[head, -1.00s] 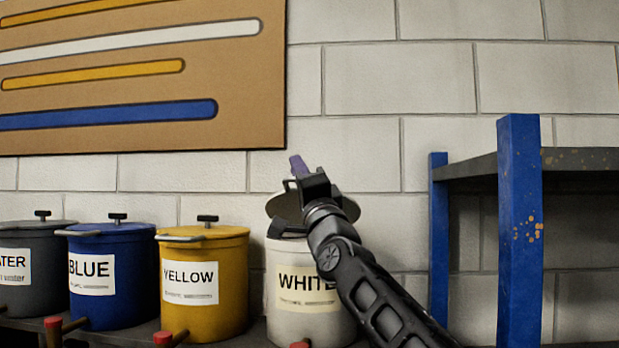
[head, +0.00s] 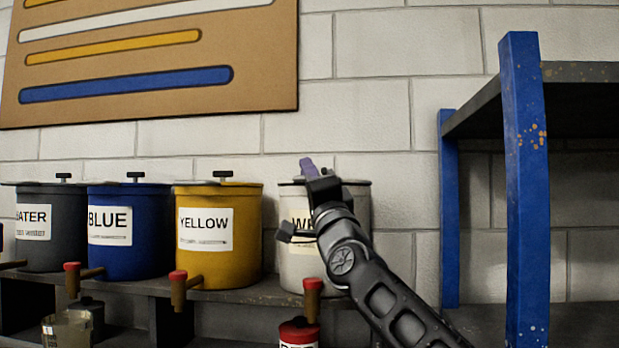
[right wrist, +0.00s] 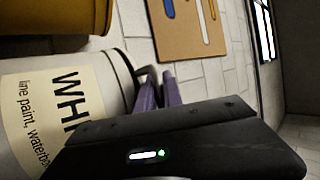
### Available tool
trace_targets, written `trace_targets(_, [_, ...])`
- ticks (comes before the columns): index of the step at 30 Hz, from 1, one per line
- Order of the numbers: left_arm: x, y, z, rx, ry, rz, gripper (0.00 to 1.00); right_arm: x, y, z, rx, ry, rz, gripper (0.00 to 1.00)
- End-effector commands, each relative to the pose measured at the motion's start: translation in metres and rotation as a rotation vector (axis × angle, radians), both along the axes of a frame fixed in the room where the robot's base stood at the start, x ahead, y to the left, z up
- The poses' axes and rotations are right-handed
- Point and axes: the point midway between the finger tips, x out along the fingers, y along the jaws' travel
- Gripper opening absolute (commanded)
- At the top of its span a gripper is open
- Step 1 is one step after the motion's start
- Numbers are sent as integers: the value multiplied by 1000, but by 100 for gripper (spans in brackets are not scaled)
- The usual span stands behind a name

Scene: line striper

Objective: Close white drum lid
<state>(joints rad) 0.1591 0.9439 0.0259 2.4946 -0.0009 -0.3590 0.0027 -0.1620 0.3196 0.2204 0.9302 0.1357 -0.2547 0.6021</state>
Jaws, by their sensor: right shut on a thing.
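The white drum (head: 296,262) stands on the bench at the right end of the row, its label partly hidden by my arm. Its lid (head: 357,182) lies about level across the top; whether it is fully seated I cannot tell. My right gripper (head: 309,169) is at the lid, over the front of the drum. In the right wrist view its purple fingers (right wrist: 160,91) are together at a dark part at the drum's top edge, shut on the lid, though the exact grip is hard to see. The drum (right wrist: 70,110) fills the left there. My left gripper is not in view.
Yellow (head: 220,262), blue (head: 125,263) and water (head: 50,255) drums stand left with lids on. Taps with red knobs stick out in front. A red can (head: 298,332) and a jar (head: 68,328) sit below. A blue-posted shelf (head: 526,190) stands right.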

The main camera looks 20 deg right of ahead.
Motion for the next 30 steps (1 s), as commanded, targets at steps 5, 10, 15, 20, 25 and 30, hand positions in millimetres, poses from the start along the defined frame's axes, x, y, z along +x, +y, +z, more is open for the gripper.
trace_targets(5, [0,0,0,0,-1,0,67,-7,4,9,2,-16,8,0])
trace_targets(10, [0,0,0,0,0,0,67,-7,4,8,3,-15,7,20])
trace_targets(15, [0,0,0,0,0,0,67,-5,3,6,2,-11,6,33])
trace_targets(20, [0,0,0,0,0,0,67,-3,2,4,2,-8,4,33])
trace_targets(25, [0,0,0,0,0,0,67,-2,2,3,1,-4,4,33])
trace_targets(30, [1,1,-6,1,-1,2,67,-8,1,-3,2,-5,3,33])
